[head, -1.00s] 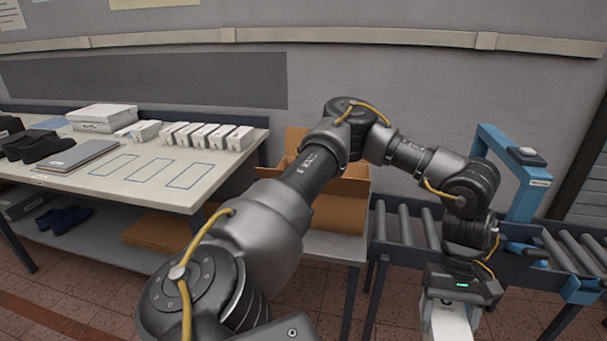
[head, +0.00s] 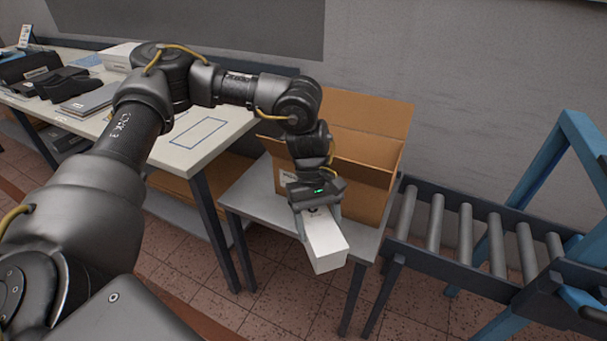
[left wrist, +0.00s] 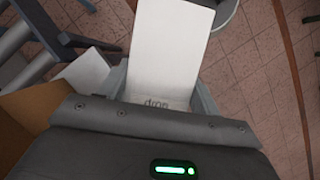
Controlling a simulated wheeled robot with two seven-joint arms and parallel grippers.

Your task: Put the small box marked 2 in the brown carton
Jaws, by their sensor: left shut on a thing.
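A small white box (head: 326,244) is held in my left gripper (head: 319,216), which is shut on it. In the left wrist view the box (left wrist: 170,50) sticks out between the fingers, with faint print near the gripper. I cannot read a number on it. The open brown carton (head: 372,152) stands on a small grey table, its back flap raised. My left gripper and the box are in front of the carton, outside it, and hide part of its front. The carton's edge also shows in the left wrist view (left wrist: 28,112). My right gripper is not in view.
The small table (head: 253,198) has some bare top left of the carton. A roller conveyor (head: 468,232) with a blue frame stands to the right. A work table (head: 160,160) with shoes and a white box (head: 118,55) is at the left, partly behind my arm.

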